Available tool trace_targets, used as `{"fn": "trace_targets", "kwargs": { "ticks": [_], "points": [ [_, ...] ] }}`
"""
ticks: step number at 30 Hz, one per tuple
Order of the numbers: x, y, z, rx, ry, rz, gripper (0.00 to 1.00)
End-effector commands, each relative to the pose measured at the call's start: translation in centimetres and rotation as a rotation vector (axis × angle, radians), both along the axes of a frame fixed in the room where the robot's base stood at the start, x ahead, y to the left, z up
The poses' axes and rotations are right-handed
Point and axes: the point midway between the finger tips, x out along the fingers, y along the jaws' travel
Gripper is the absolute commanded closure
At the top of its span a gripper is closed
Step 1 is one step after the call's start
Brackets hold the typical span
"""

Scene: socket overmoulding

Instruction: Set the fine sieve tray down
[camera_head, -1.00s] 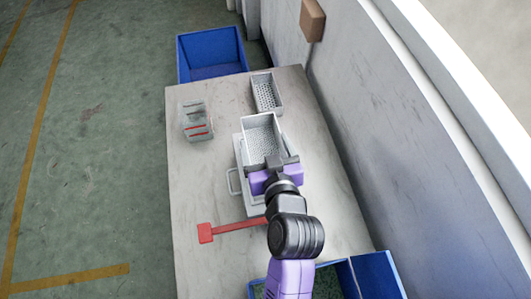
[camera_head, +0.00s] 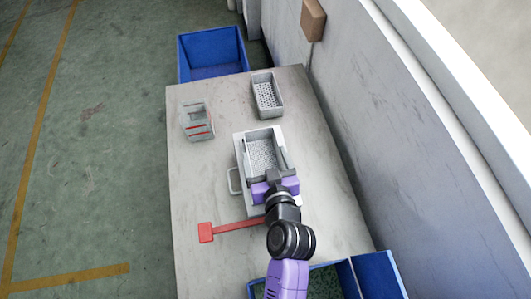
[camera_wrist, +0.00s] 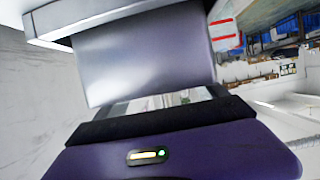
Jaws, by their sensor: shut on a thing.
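The fine sieve tray (camera_head: 262,157) is a light grey box with a perforated floor. My gripper (camera_head: 274,181) is shut on its near end wall. The tray is over or inside a larger pale grey base (camera_head: 239,147) with a loop handle on its left; I cannot tell whether it rests there. In the wrist view the tray's grey wall (camera_wrist: 145,58) fills the upper middle, just in front of the purple gripper body. The gripped edge is hidden.
A second grey perforated tray (camera_head: 268,96) stands behind on the table (camera_head: 200,165). A clear container with red marks (camera_head: 197,122) is at the back left. A red tool (camera_head: 207,232) lies in front. Blue bins stand beyond (camera_head: 212,55) and at the near right (camera_head: 378,277).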

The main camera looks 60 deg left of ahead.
Motion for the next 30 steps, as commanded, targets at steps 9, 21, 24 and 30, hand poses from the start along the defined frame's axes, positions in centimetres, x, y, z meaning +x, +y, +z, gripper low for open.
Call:
{"fn": "trace_targets", "kwargs": {
  "ticks": [9,21,24,30],
  "points": [
    [0.0,0.0,0.0,0.0,0.0,0.0,0.0],
    [-1.0,-3.8,1.6,0.001,-0.001,-0.002,0.0],
    [-1.6,-5.7,2.4,0.001,-0.001,-0.001,0.0],
    [-2.5,-8.8,3.8,0.001,-0.001,-0.002,0.0]
  ]
}}
